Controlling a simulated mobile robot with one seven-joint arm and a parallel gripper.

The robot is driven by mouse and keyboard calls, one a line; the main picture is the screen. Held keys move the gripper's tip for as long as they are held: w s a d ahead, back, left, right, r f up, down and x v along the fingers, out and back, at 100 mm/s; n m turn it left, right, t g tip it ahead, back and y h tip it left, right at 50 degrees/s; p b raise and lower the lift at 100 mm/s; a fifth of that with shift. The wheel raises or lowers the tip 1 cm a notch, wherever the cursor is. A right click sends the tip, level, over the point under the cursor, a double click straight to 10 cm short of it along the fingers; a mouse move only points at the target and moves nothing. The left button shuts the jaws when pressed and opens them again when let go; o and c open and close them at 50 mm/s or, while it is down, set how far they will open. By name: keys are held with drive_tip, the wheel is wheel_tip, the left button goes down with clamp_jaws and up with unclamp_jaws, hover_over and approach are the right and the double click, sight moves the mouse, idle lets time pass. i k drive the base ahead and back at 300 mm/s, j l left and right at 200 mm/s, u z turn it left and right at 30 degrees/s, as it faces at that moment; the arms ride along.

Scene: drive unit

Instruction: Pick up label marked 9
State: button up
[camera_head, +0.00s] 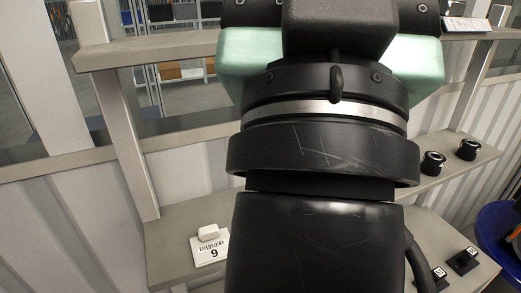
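The label marked 9 (211,250) is a white card with a barcode and a black 9, on the lower left grey shelf (175,262). A small white block (208,232) is at its back edge. My black arm and wrist fill the middle of the view, to the right of the label, and hide part of the shelf behind. The end of my arm, with pale green parts on both sides, is at the top middle. My fingertips are hidden, so I cannot tell whether my gripper is open or holds anything.
A grey upper shelf (150,50) and upright posts stand at the left. Two black round parts (433,162) (468,149) stand on the right middle shelf. Black items with small labels (464,260) sit lower right. A blue round object (498,222) is at the right edge.

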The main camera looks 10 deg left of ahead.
sight(211, 246)
drive_tip(key=i+l+u, duration=0.25)
drive_tip(key=i+l, duration=0.2)
drive_tip(key=i+l+u, duration=0.25)
drive_tip(key=l, duration=0.35)
drive_tip(key=k+j+z, duration=0.25)
drive_tip(key=j, duration=0.25)
drive_tip(key=k+j+z, duration=0.25)
drive_tip(key=k+j, duration=0.2)
drive_tip(key=i+l, duration=0.3)
drive_tip(key=i, duration=0.2)
